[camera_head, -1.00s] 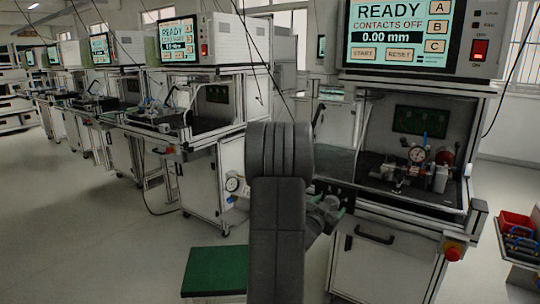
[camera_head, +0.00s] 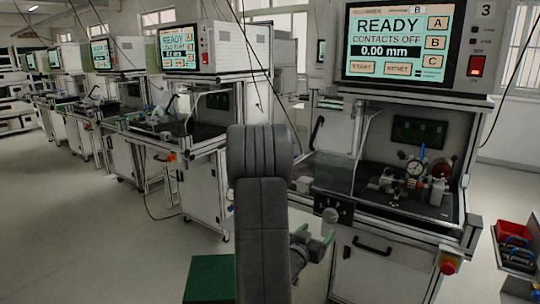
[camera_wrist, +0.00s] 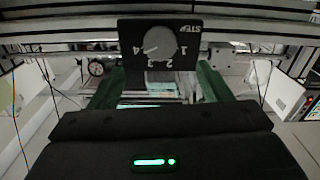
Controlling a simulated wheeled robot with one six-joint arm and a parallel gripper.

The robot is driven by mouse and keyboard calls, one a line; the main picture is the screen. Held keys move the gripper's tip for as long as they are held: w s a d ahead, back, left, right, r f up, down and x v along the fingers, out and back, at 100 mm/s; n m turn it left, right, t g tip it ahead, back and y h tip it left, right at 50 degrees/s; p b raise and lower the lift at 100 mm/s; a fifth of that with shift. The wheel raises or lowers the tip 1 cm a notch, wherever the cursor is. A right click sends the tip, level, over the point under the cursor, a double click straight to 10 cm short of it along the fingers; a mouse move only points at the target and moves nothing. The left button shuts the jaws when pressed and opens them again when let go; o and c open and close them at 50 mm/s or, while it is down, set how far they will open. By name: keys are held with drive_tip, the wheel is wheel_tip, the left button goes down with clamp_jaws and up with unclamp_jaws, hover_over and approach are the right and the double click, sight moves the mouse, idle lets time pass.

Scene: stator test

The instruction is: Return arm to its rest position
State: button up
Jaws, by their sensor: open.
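My arm rises in the middle of the head view, folded upright. My gripper (camera_head: 316,241), with green fingers, shows at the arm's right side, in front of and below the station's black knob panel (camera_head: 333,213). In the wrist view my gripper (camera_wrist: 157,88) is open with nothing between its fingers. The knob panel (camera_wrist: 160,42), with a grey dial and numbers, stands beyond the fingertips and appears apart from them. Part of the gripper is hidden behind the arm in the head view.
Station 3 (camera_head: 385,238) stands close on the right. Its screen (camera_head: 396,44) reads READY, CONTACTS OFF, 0.00 mm. A dial gauge fixture (camera_head: 413,175) sits inside. A red bin (camera_head: 514,235) is at far right, a green surface (camera_head: 208,279) lower left. Floor is open at left.

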drive_tip(key=shift+v, duration=2.1)
drive_tip(key=shift+r, duration=0.1)
